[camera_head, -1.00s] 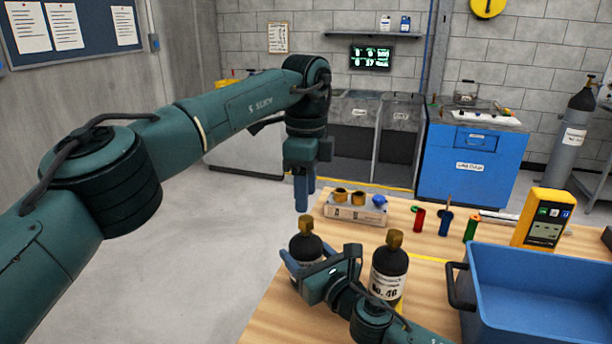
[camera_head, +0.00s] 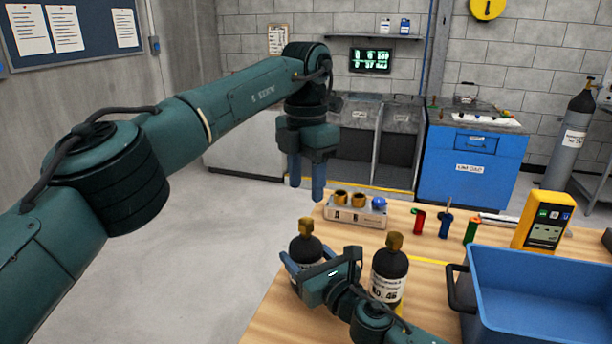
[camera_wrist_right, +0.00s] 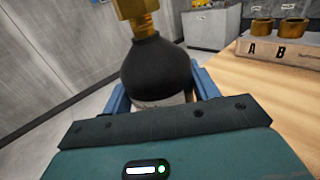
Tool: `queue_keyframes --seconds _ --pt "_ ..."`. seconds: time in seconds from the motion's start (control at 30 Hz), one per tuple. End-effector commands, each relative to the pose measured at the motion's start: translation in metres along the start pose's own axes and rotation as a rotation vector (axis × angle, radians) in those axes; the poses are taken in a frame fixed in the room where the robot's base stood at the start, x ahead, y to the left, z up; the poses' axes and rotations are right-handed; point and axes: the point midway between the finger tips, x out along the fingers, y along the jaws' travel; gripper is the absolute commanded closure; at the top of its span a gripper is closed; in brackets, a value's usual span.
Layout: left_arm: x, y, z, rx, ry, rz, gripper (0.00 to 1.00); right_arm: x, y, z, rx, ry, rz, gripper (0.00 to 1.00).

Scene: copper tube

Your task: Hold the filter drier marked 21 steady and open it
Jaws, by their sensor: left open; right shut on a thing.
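A black filter drier (camera_head: 307,249) with a brass cap (camera_head: 306,226) stands upright at the table's left edge. Its label is mostly hidden, so I cannot read its number. My right gripper (camera_head: 299,266) is shut around its body, with one blue finger on each side in the right wrist view (camera_wrist_right: 160,98). The brass cap (camera_wrist_right: 135,14) is on top there, cut by the frame edge. A second black drier (camera_head: 388,265) with a brass cap, its label apparently reading No. 46, stands just right of it. My left gripper (camera_head: 305,182) is open and empty, fingers down, above and behind the held drier.
A holder marked A and B (camera_head: 352,212) carries two brass caps and a blue piece behind the driers. Red, blue and green small items stand to its right, near a yellow meter (camera_head: 543,220). A blue bin (camera_head: 540,295) fills the front right.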

Motion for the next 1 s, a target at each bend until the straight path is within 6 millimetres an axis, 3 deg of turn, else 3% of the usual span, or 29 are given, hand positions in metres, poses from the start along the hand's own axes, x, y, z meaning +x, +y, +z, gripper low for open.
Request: queue_keyframes --seconds 0.2,0.4,0.57,1.0 --pt "-0.004 0.000 0.000 0.387 0.001 0.000 0.54 0.000 0.000 -0.001 0.001 0.002 -0.001 1.00" --pt "-0.005 0.000 0.000 0.568 0.001 -0.001 0.54 0.000 0.000 -0.001 0.001 0.002 -0.001 1.00" --pt "0.005 0.000 -0.001 0.601 0.002 -0.002 0.54 0.000 0.000 -0.001 0.001 0.002 -0.001 1.00" --pt "0.066 -0.001 -0.001 0.598 0.001 -0.002 0.54 0.000 0.000 -0.001 0.001 0.002 0.000 1.00"
